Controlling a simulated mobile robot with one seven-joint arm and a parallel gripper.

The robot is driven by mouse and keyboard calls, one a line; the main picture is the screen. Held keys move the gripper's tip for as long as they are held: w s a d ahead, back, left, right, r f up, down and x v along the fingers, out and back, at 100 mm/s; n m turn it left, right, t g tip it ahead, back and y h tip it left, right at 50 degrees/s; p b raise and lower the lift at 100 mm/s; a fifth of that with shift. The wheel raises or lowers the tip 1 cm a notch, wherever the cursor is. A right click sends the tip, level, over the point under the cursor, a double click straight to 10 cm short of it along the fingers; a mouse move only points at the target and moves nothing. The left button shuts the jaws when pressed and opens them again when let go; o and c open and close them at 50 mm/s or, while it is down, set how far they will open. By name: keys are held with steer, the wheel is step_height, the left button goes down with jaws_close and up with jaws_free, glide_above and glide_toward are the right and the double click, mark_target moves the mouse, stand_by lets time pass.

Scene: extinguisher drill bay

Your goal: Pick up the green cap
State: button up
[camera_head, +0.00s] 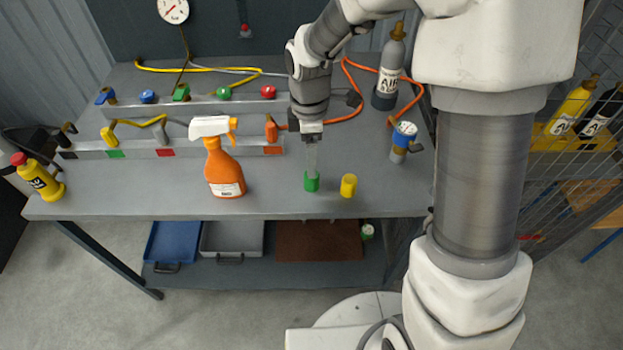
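The green cap (312,185) is a small green cylinder standing on the grey bench top near its front edge. My gripper (311,172) points straight down over it, with the fingertips at the cap's top and overlapping its upper part in the picture. The fingers line up from this view, so I cannot tell whether they are open or closed on the cap. The cap appears to stand on the bench.
A yellow cap (348,186) stands close to the right of the green cap. An orange spray bottle (223,168) stands to the left. A blue-topped cylinder (400,143) and a grey AIR bottle (389,75) are further right. Racks with valves (190,107) lie behind left.

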mark_target(312, 180)
steer(key=f, duration=0.3)
steer(key=f+b, duration=0.1)
steer(key=f, duration=0.2)
steer(key=shift+d+f, duration=0.2)
steer(key=shift+f, duration=0.2)
jaws_close()
